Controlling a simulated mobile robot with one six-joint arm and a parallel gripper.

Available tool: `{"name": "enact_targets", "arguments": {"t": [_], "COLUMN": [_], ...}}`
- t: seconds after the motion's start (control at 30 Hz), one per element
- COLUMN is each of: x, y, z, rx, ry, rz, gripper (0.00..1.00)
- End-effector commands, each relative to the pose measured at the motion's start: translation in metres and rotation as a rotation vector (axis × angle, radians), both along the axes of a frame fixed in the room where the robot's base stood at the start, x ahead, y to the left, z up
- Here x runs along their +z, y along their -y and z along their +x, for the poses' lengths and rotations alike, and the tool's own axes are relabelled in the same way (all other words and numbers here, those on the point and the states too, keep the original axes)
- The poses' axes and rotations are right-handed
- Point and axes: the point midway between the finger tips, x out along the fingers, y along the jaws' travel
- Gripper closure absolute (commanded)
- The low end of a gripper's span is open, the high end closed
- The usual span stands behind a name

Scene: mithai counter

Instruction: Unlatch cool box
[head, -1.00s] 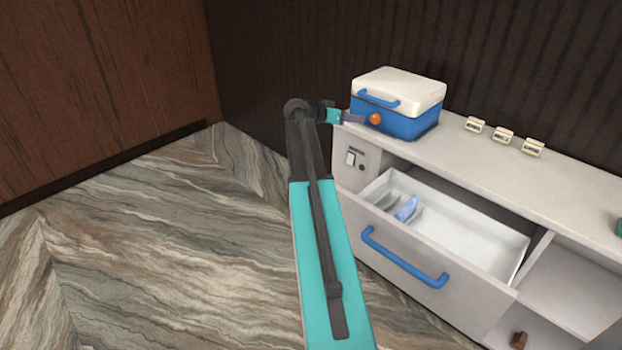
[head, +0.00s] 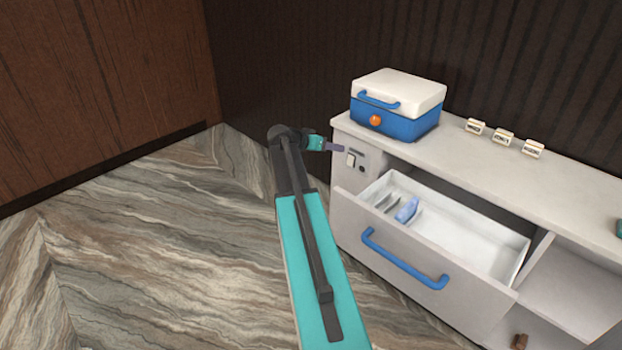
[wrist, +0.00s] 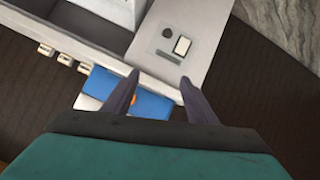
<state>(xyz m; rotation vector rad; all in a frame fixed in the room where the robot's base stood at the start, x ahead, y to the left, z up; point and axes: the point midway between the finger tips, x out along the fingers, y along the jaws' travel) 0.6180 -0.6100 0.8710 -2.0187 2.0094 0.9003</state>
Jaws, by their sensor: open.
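The cool box (head: 398,123) stands on the counter's left end, with a blue body and a white lid that looks closed. A blue handle (head: 380,101) is on its front, and a round orange latch (head: 375,120) sits below the handle. My gripper (head: 340,149) is left of and below the box, apart from it, by the counter's end. In the wrist view, my gripper (wrist: 158,84) has its two fingers spread with nothing between them. The blue box side (wrist: 152,105) shows beyond them, with a bit of the orange latch (wrist: 133,98) beside the left finger.
The counter (head: 470,160) has a white drawer pulled open, with a blue handle (head: 405,262) and a few items inside. A switch panel (head: 355,160) is on the cabinet front at left. Several small label blocks (head: 503,138) stand right of the box. Floor to the left is clear.

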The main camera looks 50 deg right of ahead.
Motion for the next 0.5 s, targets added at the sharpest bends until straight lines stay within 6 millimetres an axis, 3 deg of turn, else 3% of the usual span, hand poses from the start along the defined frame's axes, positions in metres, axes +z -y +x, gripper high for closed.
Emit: {"name": "enact_targets", "arguments": {"t": [0.5], "x": [-0.054], "y": [-0.042], "z": [0.008], "rx": [0.066], "ry": [-0.065], "rz": [0.088], "gripper": [0.48]}}
